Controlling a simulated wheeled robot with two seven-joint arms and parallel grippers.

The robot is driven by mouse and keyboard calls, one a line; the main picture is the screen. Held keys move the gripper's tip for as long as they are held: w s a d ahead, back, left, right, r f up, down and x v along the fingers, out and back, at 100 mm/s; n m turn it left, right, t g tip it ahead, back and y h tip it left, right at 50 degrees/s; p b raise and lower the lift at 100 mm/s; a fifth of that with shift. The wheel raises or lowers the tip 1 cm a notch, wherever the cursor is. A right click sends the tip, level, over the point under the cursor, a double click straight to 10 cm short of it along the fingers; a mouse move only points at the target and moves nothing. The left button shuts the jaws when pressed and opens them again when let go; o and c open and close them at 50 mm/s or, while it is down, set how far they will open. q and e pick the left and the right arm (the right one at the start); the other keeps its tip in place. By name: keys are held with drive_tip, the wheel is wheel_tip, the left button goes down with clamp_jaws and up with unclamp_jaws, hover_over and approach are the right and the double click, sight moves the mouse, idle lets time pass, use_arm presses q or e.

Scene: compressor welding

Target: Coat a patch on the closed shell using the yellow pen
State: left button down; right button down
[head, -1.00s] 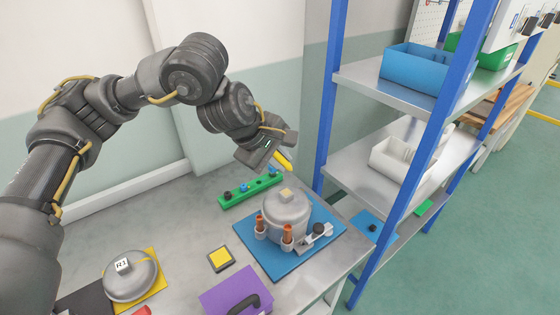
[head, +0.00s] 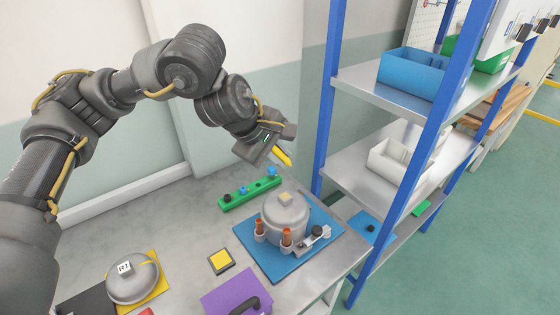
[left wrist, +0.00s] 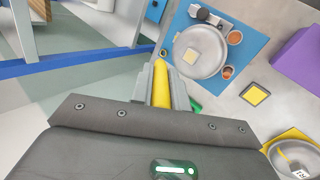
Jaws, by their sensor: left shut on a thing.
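My left gripper (head: 277,147) is shut on the yellow pen (head: 282,156) and holds it in the air above the back of the bench. In the left wrist view the pen (left wrist: 161,84) sticks out between the two fingers (left wrist: 161,90). The grey closed shell (head: 287,216) stands on a blue mat (head: 257,246). A small pale yellowish square patch (head: 286,197) is on its top; the patch (left wrist: 190,57) also shows in the left wrist view. The pen tip is above and behind the shell, apart from it. My right gripper is not in view.
Two copper-coloured pieces (head: 286,237) in holders and a small clamp-like part (head: 314,236) sit at the shell's front. A green rack (head: 249,190), a yellow-topped square (head: 221,260), a purple box (head: 230,300) and a lid marked R1 (head: 132,284) lie around. A blue-post shelf (head: 328,100) stands at right.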

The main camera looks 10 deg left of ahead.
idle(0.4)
use_arm(q)
drive_tip(key=shift+w+d+f+b, duration=0.1)
drive_tip(key=shift+d+f+b, duration=0.1)
drive_tip(key=shift+f+b, duration=0.35)
drive_tip(key=shift+w+d+f+b, duration=0.25)
drive_tip(key=shift+f+b, duration=0.1)
drive_tip(key=shift+b, duration=0.1)
